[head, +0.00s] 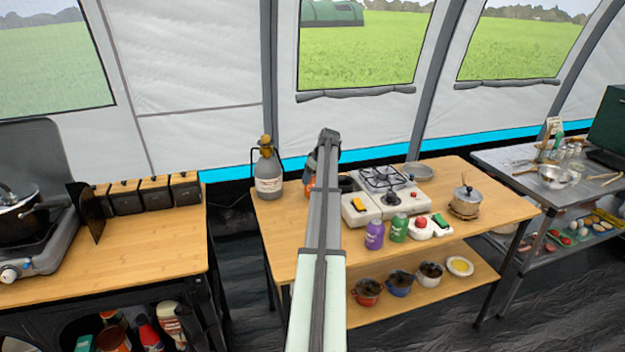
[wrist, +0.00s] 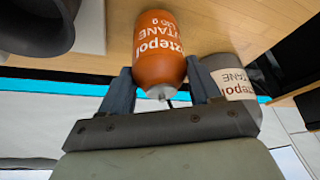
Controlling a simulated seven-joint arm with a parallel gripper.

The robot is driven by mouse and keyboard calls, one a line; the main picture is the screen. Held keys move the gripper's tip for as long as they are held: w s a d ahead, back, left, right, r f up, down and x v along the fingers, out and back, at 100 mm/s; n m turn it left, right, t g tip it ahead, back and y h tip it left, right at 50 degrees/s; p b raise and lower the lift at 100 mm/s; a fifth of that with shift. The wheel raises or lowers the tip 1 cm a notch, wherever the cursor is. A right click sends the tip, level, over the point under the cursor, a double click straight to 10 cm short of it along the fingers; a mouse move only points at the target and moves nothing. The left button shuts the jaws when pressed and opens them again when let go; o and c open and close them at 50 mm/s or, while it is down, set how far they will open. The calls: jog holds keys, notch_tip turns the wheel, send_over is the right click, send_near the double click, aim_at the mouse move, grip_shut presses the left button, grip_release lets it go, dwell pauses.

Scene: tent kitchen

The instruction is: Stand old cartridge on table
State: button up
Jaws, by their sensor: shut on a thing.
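An orange cartridge with white lettering (wrist: 161,38) sits between the two dark fingers of my gripper (wrist: 158,80) in the wrist view. The jaws are shut on it, and its metal valve end faces the gripper's palm. In the head view, only a small orange part of the cartridge (head: 309,187) shows beside my gripper (head: 314,172), at the left part of the wooden table (head: 285,228). My arm hides much of it. I cannot tell whether its far end touches the table.
A grey bottle-like canister with a yellow top (head: 268,178) stands close on the left. A labelled grey canister (wrist: 232,82) shows beside the jaws in the wrist view. A stove (head: 385,182), purple bottle (head: 374,235) and green bottle (head: 399,228) stand to the right.

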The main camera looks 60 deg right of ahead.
jog(key=shift+f, duration=0.45)
jog(key=o, duration=1.2)
jog(key=shift+f, duration=0.1)
jog(key=v, duration=1.2)
jog(key=shift+a, duration=0.1)
